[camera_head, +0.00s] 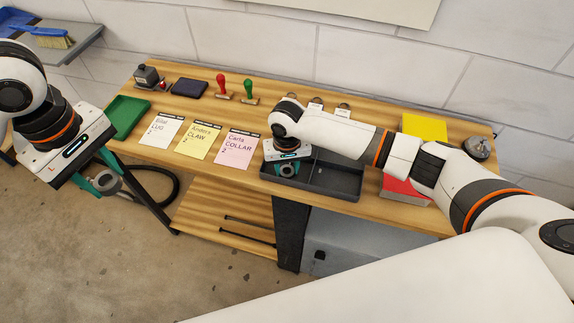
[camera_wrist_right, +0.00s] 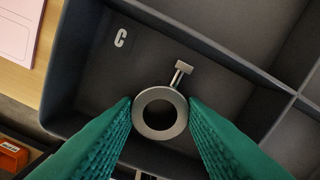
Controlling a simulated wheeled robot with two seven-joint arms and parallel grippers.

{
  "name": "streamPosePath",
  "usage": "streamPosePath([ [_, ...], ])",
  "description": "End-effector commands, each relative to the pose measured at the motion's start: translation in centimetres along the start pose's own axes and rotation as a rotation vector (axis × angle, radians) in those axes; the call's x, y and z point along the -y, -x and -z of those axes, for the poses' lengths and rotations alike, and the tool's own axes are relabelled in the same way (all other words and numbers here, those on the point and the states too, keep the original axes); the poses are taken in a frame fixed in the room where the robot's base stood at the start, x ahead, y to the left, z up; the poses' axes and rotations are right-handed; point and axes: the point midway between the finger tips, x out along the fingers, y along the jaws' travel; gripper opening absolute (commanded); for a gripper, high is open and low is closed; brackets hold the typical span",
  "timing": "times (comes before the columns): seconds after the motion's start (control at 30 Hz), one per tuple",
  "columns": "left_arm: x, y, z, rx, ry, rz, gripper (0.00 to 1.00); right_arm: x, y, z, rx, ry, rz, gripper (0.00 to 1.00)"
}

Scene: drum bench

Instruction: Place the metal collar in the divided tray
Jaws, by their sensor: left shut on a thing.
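The metal collar (camera_wrist_right: 160,113) is a grey ring with a small T-shaped screw, seen over a compartment marked C in the right wrist view. The green fingers of my right gripper (camera_wrist_right: 160,108) stand on both sides of it, at or very near its rim. I cannot tell whether they press on it, or whether it rests on the floor. The dark grey divided tray (camera_head: 335,190) lies on the bench, with my right gripper (camera_head: 287,170) over its left part. My left gripper (camera_head: 107,180) is shut on a grey round part (camera_head: 105,181), off the bench's front left.
Three cards, white (camera_head: 163,131), yellow (camera_head: 198,140) and pink (camera_head: 237,148), lie left of the tray. A green tray (camera_head: 127,116) is at the left end. Two stamps (camera_head: 221,88), a red box (camera_head: 405,190) and a yellow block (camera_head: 424,127) also stand on the bench.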

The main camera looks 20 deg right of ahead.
Motion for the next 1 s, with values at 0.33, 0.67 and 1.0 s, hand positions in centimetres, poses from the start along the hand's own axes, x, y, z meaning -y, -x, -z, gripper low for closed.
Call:
streamPosePath([
  [0.33,0.0,0.0,0.0,0.0,0.0,0.0,0.14,0.0,0.0,0.0,0.0,0.0,0.0,0.58],
  [0.67,0.0,-0.6,0.0,0.0,0.0,0.0,0.14,-0.1,3.2,-0.1,0.004,0.001,-0.003,0.58],
  [1.0,0.0,-1.6,0.0,0.0,0.0,0.0,0.14,-0.1,10.2,-0.1,0.002,0.001,-0.002,0.58],
])
